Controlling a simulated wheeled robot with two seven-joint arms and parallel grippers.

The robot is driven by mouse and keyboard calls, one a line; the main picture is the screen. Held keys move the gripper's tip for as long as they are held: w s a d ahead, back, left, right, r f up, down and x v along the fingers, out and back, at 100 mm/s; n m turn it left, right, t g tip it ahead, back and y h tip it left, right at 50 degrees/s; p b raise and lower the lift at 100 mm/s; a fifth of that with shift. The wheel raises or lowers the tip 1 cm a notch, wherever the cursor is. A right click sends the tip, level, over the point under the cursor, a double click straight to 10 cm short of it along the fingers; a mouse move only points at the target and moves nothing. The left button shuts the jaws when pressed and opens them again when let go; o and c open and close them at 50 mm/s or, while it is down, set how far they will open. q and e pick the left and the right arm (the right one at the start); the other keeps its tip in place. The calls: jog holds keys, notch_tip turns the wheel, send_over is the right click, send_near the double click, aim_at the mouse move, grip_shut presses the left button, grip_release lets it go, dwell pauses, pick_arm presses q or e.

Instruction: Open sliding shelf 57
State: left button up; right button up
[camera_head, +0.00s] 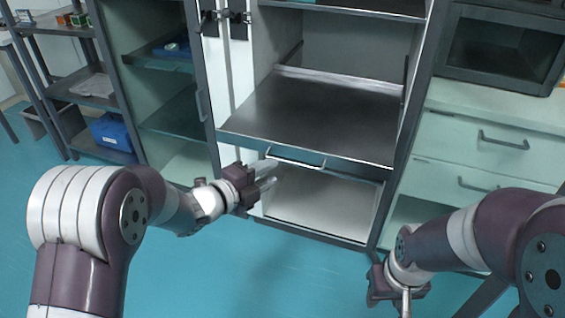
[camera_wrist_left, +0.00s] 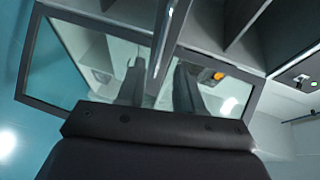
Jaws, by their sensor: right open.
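The sliding shelf (camera_head: 310,112) is a dark metal shelf in the middle cabinet, with a bar handle (camera_head: 296,162) under its front edge. My left gripper (camera_head: 268,174) is at the left end of that handle, fingers pointing right. In the left wrist view, its two fingers (camera_wrist_left: 159,88) are apart, and the shiny handle bar (camera_wrist_left: 163,40) lines up with the gap between them. I cannot tell whether they touch it. My right gripper (camera_head: 402,290) is open and empty, low at the right, away from the cabinet. Its fingertips are hardly visible. No shelf number is readable.
A pale open compartment (camera_head: 322,203) lies below the shelf. White drawers (camera_head: 483,150) with handles stand to the right. A glass-sided cabinet (camera_head: 172,112) and a rack with a blue bin (camera_head: 112,131) stand to the left. The teal floor (camera_head: 250,275) in front is clear.

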pick_arm(q)
jog(key=v, duration=0.6)
jog(key=shift+p, duration=0.35)
jog(key=s+a+f+n+g+y, duration=0.55)
jog(key=a+f+n+y, duration=0.55)
jog(key=n, duration=0.6)
jog(key=s+d+n+g, duration=0.2)
jog(key=s+n+g, duration=0.5)
jog(key=s, duration=0.7)
notch_tip(320, 180, up, 28)
jog(key=w+n+t+p, duration=0.1)
jog(key=t+p, duration=0.1)
jog(key=p, duration=2.5)
jog(key=shift+d+h, duration=0.2)
jog(key=shift+h, duration=0.1)
